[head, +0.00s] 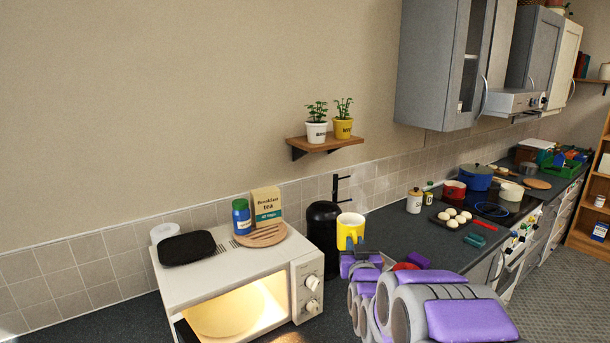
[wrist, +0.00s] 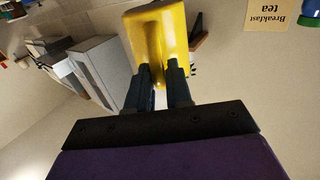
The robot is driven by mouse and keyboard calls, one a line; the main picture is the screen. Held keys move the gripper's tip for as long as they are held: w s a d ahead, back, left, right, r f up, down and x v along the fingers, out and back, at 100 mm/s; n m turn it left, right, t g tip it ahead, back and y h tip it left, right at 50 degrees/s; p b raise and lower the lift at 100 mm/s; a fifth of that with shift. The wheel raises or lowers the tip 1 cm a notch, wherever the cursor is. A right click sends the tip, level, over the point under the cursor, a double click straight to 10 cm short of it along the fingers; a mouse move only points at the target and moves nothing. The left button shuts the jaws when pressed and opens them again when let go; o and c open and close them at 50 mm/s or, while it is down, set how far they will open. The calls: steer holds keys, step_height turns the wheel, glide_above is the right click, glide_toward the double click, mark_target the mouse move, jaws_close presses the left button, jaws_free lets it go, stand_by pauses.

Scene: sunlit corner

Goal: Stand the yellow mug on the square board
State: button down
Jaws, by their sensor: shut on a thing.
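The yellow mug (head: 350,228) is upright in the head view, held up in front of the counter, to the right of the microwave. My gripper (head: 354,246) is shut on the mug. In the wrist view the mug (wrist: 174,28) is seen close up, with its handle between the two dark fingers of my gripper (wrist: 163,72). I cannot make out a clearly square board. A striped wooden board (head: 268,238) that looks round lies on the microwave, and a small brown board (head: 537,184) lies far along the counter.
A tray of white buns (head: 452,218) and pots sit farther right.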

steer(key=s+f, duration=0.4)
steer(key=f, duration=0.3)
steer(key=s+f, duration=0.3)
steer(key=f, duration=0.5)
steer(key=shift+s+a+f, duration=0.2)
steer(key=shift+s+a, duration=0.15)
steer(key=shift+s, duration=0.05)
